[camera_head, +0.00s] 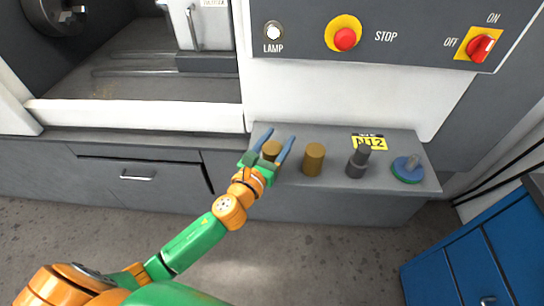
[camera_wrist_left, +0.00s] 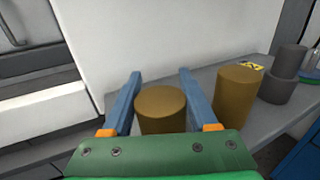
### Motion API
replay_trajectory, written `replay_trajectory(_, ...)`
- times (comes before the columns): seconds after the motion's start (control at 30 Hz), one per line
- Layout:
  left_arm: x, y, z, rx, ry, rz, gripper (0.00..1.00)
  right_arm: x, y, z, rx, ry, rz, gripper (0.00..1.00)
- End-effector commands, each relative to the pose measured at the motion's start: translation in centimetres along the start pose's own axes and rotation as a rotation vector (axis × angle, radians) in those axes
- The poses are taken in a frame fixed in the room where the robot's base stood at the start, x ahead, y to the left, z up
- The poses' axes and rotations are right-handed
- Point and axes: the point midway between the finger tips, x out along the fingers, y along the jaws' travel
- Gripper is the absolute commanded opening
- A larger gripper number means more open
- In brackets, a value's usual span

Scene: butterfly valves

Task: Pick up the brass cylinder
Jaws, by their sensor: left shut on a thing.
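A short brass cylinder (camera_head: 271,149) stands at the left end of the grey shelf (camera_head: 335,184). It also shows in the left wrist view (camera_wrist_left: 162,108), between the two blue fingers. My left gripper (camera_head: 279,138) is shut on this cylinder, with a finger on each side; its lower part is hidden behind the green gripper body. A taller brass cylinder (camera_head: 314,159) stands apart, just right of the gripper, and also shows in the left wrist view (camera_wrist_left: 236,97). My right gripper is not in view.
Right of the cylinders stand a dark grey stepped part (camera_head: 358,163) and a blue-green disc with a grey stem (camera_head: 407,169). A yellow N12 label (camera_head: 369,142) lies behind them. A blue cabinet (camera_head: 470,260) stands lower right.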

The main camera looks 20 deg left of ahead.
Motion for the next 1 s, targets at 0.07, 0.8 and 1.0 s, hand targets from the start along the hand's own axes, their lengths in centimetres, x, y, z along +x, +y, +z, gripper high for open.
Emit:
replay_trajectory(0.07, 0.0, 0.0, 0.0, 0.0, 0.001, 0.0, 0.0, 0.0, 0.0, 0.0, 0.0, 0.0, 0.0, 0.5)
replay_trajectory(0.8, -0.8, 0.9, 5.1, 0.004, -0.006, -0.001, 0.0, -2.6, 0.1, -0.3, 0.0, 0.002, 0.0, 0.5)
replay_trajectory(1.0, -2.6, 2.9, 8.2, 0.006, -0.005, -0.001, 0.0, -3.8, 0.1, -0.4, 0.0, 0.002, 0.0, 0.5)
